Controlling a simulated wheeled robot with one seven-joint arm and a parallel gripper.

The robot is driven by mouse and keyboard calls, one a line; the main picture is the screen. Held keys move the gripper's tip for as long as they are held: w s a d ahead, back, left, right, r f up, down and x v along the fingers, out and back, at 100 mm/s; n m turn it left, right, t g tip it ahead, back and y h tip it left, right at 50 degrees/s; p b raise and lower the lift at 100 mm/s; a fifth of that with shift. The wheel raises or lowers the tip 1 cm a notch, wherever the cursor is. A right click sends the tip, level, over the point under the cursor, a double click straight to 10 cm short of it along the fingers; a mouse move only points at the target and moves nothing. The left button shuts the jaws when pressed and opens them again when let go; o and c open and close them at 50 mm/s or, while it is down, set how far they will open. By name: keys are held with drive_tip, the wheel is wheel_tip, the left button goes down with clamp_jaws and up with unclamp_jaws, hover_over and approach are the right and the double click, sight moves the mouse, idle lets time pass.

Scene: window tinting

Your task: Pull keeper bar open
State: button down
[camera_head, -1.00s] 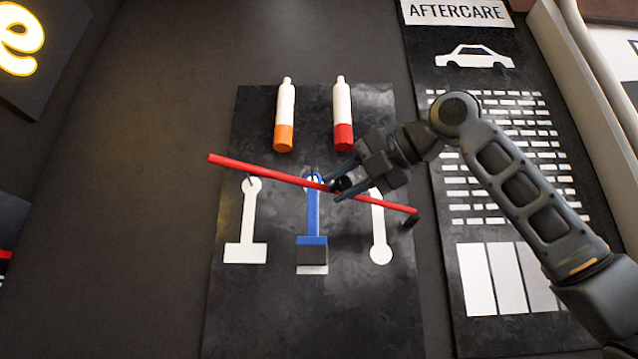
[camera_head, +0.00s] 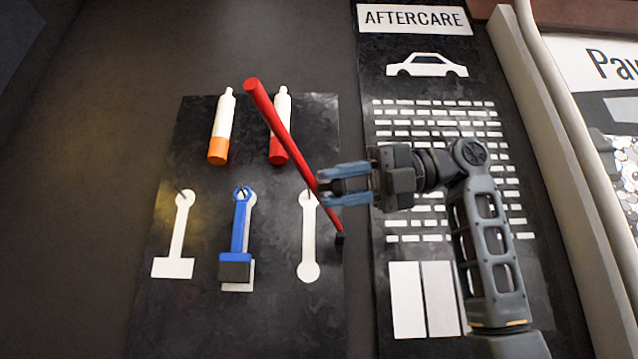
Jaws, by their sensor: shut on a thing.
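The keeper bar (camera_head: 285,135) is a long red rod. It stands out from the dark tool board (camera_head: 190,320), tilted, with its free upper-left end high and toward me. Its lower end meets a small black pivot (camera_head: 340,239) at the board's right edge. My gripper (camera_head: 325,187) comes from the right and is shut on the bar in its lower half. The blue tool (camera_head: 241,225) with a dark block at its foot hangs on the board over a white outline, left of the bar and uncovered by it.
White tool outlines show on the board at left (camera_head: 178,240) and right (camera_head: 308,245). An orange-based bottle (camera_head: 220,130) and a red-based bottle (camera_head: 279,110), partly behind the bar, are above. The aftercare panel (camera_head: 370,100) is behind my arm.

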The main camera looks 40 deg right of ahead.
drive_tip(key=shift+s+d+r, duration=0.2)
drive_tip(key=shift+d, duration=0.2)
drive_tip(key=c, duration=1)
unclamp_jaws()
drive_tip(key=shift+d, duration=0.1)
drive_tip(key=shift+c, duration=0.2)
drive_tip(key=shift+o, duration=1.1)
drive_tip(key=shift+f, duration=0.15)
drive_tip(key=b+v, duration=0.1)
drive_tip(key=v, duration=0.6)
drive_tip(key=shift+d, duration=0.3)
drive_tip(key=shift+s, duration=0.15)
